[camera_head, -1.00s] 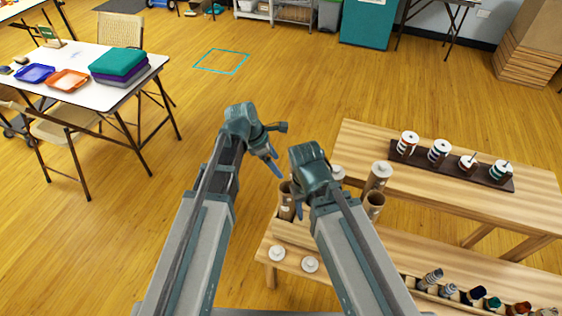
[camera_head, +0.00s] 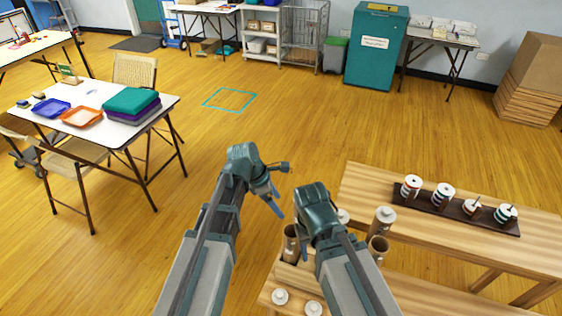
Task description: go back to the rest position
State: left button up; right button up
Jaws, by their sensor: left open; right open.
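My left gripper (camera_head: 276,196) is open and empty, held above the open wooden floor to the left of the wooden bench. My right gripper (camera_head: 302,243) is lower, over the left end of the bench. Its fingers are partly hidden by its wrist, and I see nothing held in it. Both arms reach forward from the bottom of the view.
The wooden bench (camera_head: 460,237) bears a dark rack (camera_head: 456,208) with several spools. Brown cardboard tubes, one here (camera_head: 378,247), stand close to my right gripper. A white table (camera_head: 97,137) with trays (camera_head: 81,117) and folded cloth (camera_head: 131,101) is at left. The middle floor is clear.

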pick_arm(q)
jog(key=s+f+m+g+y, duration=0.1)
jog(key=s+m+y, duration=0.4)
jog(key=s+m, duration=1)
jog(key=m, duration=0.9)
jog(key=shift+s+a+f+y, duration=0.25)
jog(key=shift+a+y, duration=0.05)
jog(key=shift+a, duration=0.1)
